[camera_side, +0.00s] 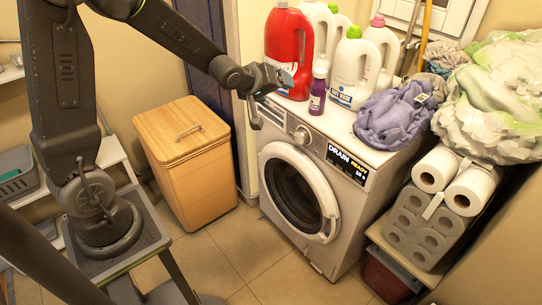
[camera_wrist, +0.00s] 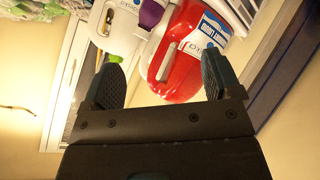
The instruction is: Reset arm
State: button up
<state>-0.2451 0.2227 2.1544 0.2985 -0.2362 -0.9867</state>
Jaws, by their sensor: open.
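My gripper (camera_side: 268,84) is held up at the front left of the washing machine's top, near the red detergent bottle. In the wrist view my gripper (camera_wrist: 160,80) has its two dark finger pads set wide apart, with nothing between them held. The white washing machine (camera_side: 345,165) stands on the tiled floor with its round door shut. The red bottle (camera_side: 286,45) stands upright on top of it; it also shows in the wrist view (camera_wrist: 184,60), beyond the fingers.
White bottles (camera_side: 350,75), a small purple bottle (camera_side: 317,97) and a lilac cloth bundle (camera_side: 392,115) crowd the washer top. Paper rolls (camera_side: 440,200) and a large bag (camera_side: 500,95) are at right. A wooden hamper (camera_side: 190,155) stands left. Floor before the washer is clear.

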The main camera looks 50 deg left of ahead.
jog(key=s+d+r+m+g, duration=0.2)
jog(key=s+d+m, duration=0.1)
jog(key=s, duration=0.6)
jog(key=s+d+r+m+g+h, duration=0.1)
jog(key=s+d+r+m, duration=0.2)
jog(key=s, duration=0.6)
jog(key=s+d+r+m+g, duration=0.2)
jog(key=s+d+r+m, duration=0.1)
jog(key=s, duration=0.6)
jog(key=shift+d+m+g+h, duration=0.3)
jog(key=shift+d+m+h, duration=0.1)
jog(key=shift+d+m, duration=0.4)
jog(key=shift+r, duration=0.1)
jog(key=shift+c, duration=0.3)
